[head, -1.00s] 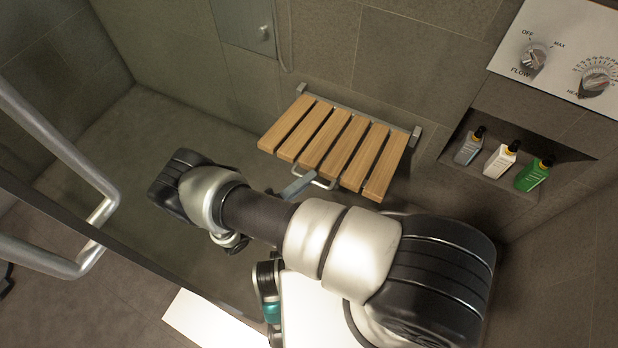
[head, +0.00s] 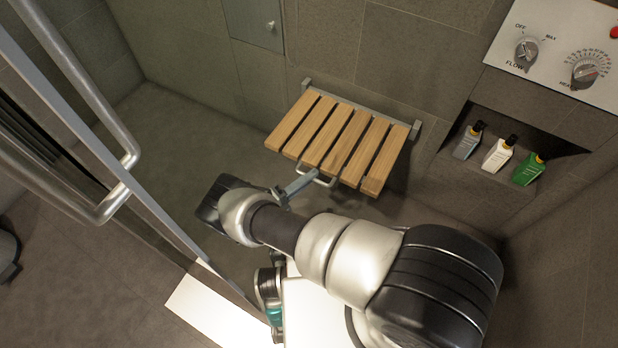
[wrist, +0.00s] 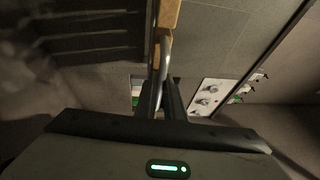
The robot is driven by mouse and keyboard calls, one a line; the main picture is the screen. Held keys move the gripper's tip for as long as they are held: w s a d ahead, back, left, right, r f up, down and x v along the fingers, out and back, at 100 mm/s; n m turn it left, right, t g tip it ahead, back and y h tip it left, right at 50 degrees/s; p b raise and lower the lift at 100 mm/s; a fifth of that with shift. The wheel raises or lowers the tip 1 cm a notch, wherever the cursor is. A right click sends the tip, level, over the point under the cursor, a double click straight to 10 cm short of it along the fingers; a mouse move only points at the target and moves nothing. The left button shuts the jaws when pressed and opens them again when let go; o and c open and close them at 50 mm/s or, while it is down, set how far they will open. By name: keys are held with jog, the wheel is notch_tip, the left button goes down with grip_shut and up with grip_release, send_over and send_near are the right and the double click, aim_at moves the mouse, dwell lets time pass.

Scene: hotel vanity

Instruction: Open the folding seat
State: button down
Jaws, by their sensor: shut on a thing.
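The folding seat (head: 338,138) has wooden slats on a metal wall bracket and stands out from the shower wall, slats roughly level. A metal loop handle (head: 324,183) sits at its front edge. My gripper (head: 306,181) reaches this handle from the front left. In the wrist view the seat (wrist: 169,14) appears edge-on at the top. The handle (wrist: 165,48) runs down between the fingers of my gripper (wrist: 161,90), which are shut on it. The exact contact is partly hidden by the fingers.
A wall niche at right holds several bottles, including a green one (head: 528,170). A control panel (head: 560,55) is above it. A glass door with a metal handle (head: 120,185) stands at left. The shower floor (head: 185,110) left of the seat is clear.

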jog(key=shift+s+d+f, duration=0.15)
jog(key=shift+s+f, duration=0.1)
jog(key=shift+f, duration=0.4)
jog(key=c, duration=1.8)
grip_release()
jog(key=shift+c, duration=0.2)
jog(key=shift+w, duration=0.1)
jog(key=shift+r, duration=0.2)
notch_tip(320, 180, up, 10)
jog(key=p, duration=0.3)
jog(key=shift+p, duration=0.4)
jog(key=shift+b, duration=0.3)
jog(key=shift+o, duration=0.5)
